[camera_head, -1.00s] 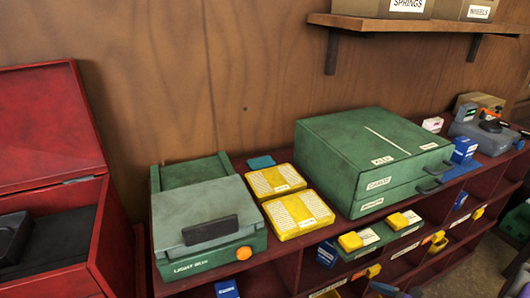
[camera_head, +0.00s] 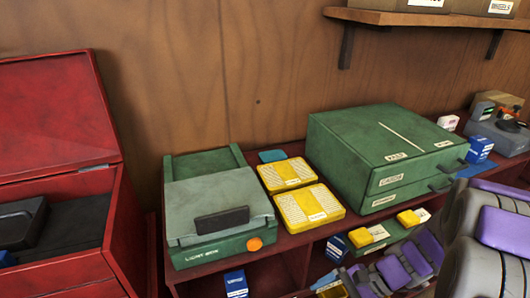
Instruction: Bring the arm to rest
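Grey and purple parts of my arm (camera_head: 480,245) fill the lower right corner of the head view. Smaller grey and purple segments (camera_head: 400,268) of mine reach left from there, in front of the red shelf unit. I cannot make out two separate fingertips among these parts, so whether my gripper is open or shut, or holds anything, does not show. The arm hides the right part of the shelf unit's front.
The red shelf unit (camera_head: 292,240) bears a green light box (camera_head: 205,255), two yellow boxes (camera_head: 284,173) (camera_head: 309,205) and a large green drawer case (camera_head: 370,145). An open red chest (camera_head: 122,240) stands at left. A wall shelf (camera_head: 420,17) is above.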

